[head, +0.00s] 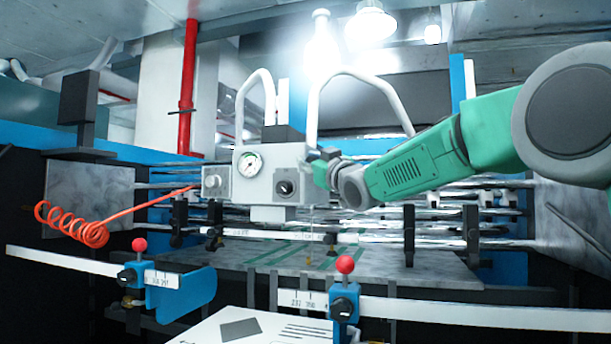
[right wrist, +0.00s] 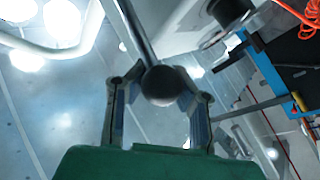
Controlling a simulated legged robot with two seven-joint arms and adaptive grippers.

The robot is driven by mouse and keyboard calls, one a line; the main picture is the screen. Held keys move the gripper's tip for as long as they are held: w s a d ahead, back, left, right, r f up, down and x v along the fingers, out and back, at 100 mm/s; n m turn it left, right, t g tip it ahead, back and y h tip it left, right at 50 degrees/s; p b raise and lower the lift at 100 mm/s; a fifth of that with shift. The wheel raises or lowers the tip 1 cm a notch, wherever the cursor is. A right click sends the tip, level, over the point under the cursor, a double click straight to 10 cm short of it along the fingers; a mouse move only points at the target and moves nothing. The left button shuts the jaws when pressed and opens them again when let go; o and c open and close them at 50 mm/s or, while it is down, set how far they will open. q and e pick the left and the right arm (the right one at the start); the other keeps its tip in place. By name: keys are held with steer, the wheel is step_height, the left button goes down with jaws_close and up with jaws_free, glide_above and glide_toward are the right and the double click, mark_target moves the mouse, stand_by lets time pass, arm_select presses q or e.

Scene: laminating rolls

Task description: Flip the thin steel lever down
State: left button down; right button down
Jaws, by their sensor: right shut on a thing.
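The thin steel lever (right wrist: 134,30) shows in the right wrist view as a slim metal rod that ends in a dark round knob (right wrist: 160,88). My right gripper (right wrist: 158,96) is shut on the knob, with one finger on each side of it. In the head view my right gripper (head: 325,167) is at the right side of the grey control box (head: 262,192). The lever cannot be made out there, as the gripper and arm cover that spot. My left gripper is in neither view.
The box carries a round gauge (head: 249,165) and a black knob (head: 286,188). White hoses (head: 313,98) arch above it. An orange coiled hose (head: 92,235) hangs at the left. Metal rollers (head: 400,237) run behind. Two red-knobbed clamps (head: 344,300) stand in front.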

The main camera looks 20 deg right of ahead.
steer(key=shift+f+n+t+y+b, duration=0.1)
steer(key=shift+f+n+y+b, duration=0.4)
steer(key=shift+f+b, duration=0.6)
steer(key=shift+f+n+t+y+b, duration=0.1)
steer(key=shift+f+n+y+b, duration=0.2)
steer(key=shift+f+n+b, duration=0.8)
steer(key=shift+f+n+t+y+b, duration=0.1)
steer(key=shift+f+y+b, duration=0.45)
steer(key=shift+f, duration=1.05)
steer(key=c, duration=1.4)
jaws_free()
steer(key=shift+s+d, duration=0.1)
steer(key=shift+s, duration=0.05)
steer(key=shift+o, duration=1.1)
steer(key=shift+s+d+r, duration=0.15)
steer(key=shift+s, duration=0.2)
steer(key=v, duration=0.7)
steer(key=shift+d+f+h, duration=0.3)
steer(key=shift+d+h, duration=0.05)
steer(key=shift+d, duration=0.15)
steer(key=shift+a, duration=0.25)
